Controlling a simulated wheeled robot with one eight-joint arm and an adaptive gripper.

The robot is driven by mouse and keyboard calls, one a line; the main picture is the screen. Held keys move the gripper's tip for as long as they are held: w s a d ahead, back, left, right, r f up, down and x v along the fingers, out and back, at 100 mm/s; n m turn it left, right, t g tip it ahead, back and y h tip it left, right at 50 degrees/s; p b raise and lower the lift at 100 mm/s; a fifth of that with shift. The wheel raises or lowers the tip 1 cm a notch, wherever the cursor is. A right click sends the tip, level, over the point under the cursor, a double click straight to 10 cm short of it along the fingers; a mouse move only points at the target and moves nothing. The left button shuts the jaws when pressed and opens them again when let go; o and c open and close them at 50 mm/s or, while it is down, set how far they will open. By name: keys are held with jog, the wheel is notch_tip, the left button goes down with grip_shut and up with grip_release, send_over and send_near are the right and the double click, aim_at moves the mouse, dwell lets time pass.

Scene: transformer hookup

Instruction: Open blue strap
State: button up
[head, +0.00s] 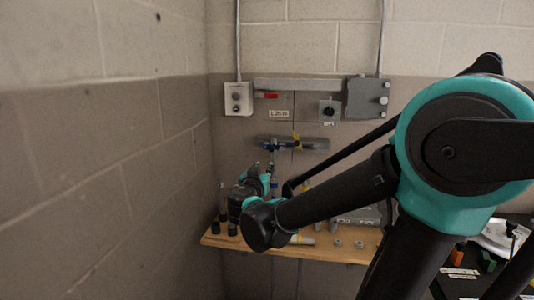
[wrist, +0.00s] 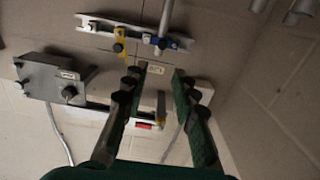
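The blue strap (wrist: 160,41) is at a grey rail (wrist: 98,22) on the wall, around or against a grey pipe or cable; its exact fastening is too small to tell. In the head view it is a small blue patch (head: 267,148) at the rail's left part. A yellow strap (wrist: 121,46) sits beside it on the same rail, also visible in the head view (head: 297,142). My gripper (wrist: 159,76) is open with nothing between its fingers. In the head view it (head: 266,171) is just below the blue strap, apart from it as far as I can tell.
A grey switch box (head: 367,99) and a smaller box (head: 238,99) are on the wall above. A wooden shelf (head: 330,252) below holds several cylinders and grey parts. A block wall (head: 110,180) stands close on the left.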

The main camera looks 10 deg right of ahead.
send_near(271, 149)
jog(key=x, duration=0.8)
jog(key=shift+d, duration=0.1)
grip_shut()
dwell(0.4)
